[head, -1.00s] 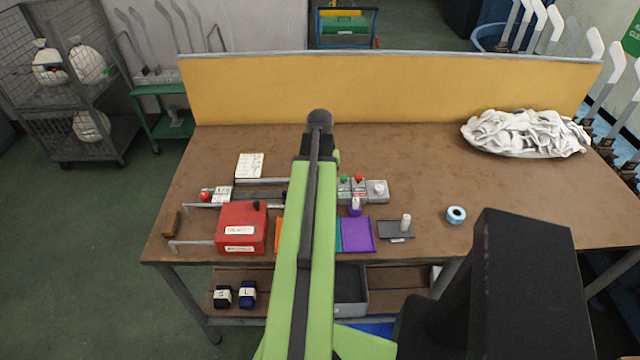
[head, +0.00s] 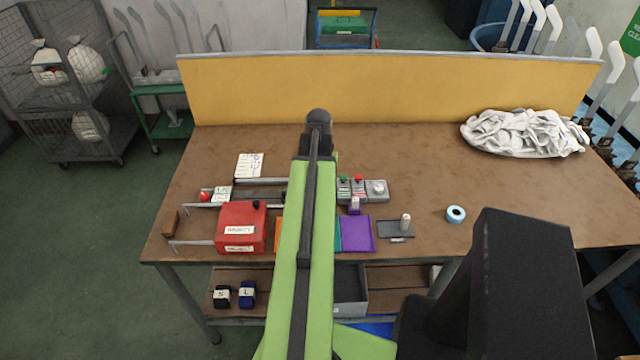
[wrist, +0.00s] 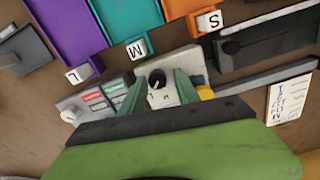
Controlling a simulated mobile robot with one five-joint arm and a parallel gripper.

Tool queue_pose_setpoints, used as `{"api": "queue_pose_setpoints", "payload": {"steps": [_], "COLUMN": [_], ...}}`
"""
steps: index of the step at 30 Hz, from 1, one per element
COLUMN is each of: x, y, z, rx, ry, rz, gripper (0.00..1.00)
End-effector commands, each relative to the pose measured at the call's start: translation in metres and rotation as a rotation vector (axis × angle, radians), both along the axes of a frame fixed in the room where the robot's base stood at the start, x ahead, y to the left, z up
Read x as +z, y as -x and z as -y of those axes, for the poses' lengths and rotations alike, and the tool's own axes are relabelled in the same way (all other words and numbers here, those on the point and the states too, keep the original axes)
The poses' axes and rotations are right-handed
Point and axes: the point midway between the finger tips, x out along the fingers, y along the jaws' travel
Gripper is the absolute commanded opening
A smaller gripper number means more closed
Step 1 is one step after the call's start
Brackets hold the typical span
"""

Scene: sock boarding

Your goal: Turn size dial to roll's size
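In the wrist view, the size dial (wrist: 156,76) is a black knob on a pale grey box. My gripper (wrist: 161,86) has its two green fingers apart, one on each side of the knob. I cannot tell whether they touch it. The dial face has small dark marks, but the setting is not readable. In the head view, my green arm (head: 302,215) hides the dial and the fingers. Two dark rolls with white labels lie on the lower shelf: one (head: 221,297) appears marked S, the other (head: 247,294) L. A blue-white ring (head: 456,214) lies on the table.
Beside the dial are red and green button boxes (head: 351,188) and a box with a white knob (head: 376,190). Purple (wrist: 78,28), teal (wrist: 128,12) and orange trays, tagged L, M and S, lie close by. A red machine (head: 241,228) stands left.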

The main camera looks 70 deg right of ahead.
Motion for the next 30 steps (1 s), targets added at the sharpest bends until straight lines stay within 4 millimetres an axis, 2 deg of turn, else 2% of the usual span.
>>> {"api": "queue_pose_setpoints", "payload": {"steps": [11, 16, 20, 30], "x": [0.000, 0.011, 0.030, 0.106], "y": [0.001, 0.001, 0.001, 0.000], "z": [0.002, 0.002, 0.002, 0.002], "rx": [0.000, 0.000, 0.000, 0.000], "ry": [0.005, 0.006, 0.006, 0.005], "rz": [-0.002, -0.002, -0.003, -0.002], "gripper": [0.47, 0.47, 0.47, 0.47]}}
